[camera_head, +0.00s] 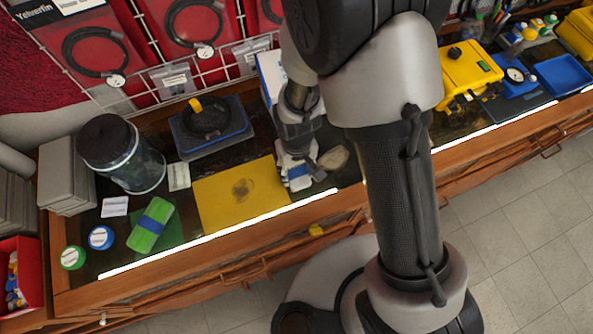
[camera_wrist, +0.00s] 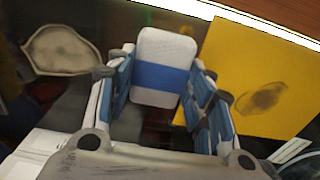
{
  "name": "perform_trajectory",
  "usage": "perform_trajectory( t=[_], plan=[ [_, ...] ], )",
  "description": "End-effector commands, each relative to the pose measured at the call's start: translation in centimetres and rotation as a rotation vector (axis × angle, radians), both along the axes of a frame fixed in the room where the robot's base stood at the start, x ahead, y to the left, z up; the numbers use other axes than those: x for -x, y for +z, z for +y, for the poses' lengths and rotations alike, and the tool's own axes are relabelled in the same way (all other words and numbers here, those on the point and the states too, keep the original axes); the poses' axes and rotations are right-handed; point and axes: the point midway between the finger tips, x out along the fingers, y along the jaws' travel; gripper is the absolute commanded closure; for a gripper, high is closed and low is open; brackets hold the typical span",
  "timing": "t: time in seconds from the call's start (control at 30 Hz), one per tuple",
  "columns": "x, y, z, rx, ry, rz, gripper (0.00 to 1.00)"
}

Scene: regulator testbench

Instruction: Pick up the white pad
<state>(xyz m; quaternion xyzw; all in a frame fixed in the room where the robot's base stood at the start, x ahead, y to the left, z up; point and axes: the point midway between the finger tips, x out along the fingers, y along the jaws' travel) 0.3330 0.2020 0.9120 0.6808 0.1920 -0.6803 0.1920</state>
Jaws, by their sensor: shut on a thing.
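The white pad (camera_wrist: 165,55), a rounded block with a blue band around its middle, is between the two fingers of my gripper (camera_wrist: 158,85) in the wrist view. The fingers are shut on its sides, and their blue-and-white links flank it. In the head view my gripper (camera_head: 303,158) points down at the bench, just right of the yellow mat. Part of the white pad (camera_head: 299,182) shows below the fingers there. I cannot tell whether the pad still touches the bench.
A yellow mat (camera_head: 219,197) with a dark stain lies left of my gripper. A greyish oval piece (camera_head: 334,158) lies close on its right. A wire rack rises behind.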

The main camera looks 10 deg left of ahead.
Motion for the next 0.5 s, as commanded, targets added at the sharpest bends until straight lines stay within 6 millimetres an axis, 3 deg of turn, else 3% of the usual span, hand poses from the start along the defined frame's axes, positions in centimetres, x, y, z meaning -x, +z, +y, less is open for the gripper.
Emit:
perform_trajectory(
  t=[0.27, 0.5],
  plan=[
    [-0.1, 1.5, 0.0, -0.001, 0.000, -0.002, 0.76],
    [-0.1, 6.7, 0.1, -0.004, 0.000, -0.006, 0.76]
  ],
)
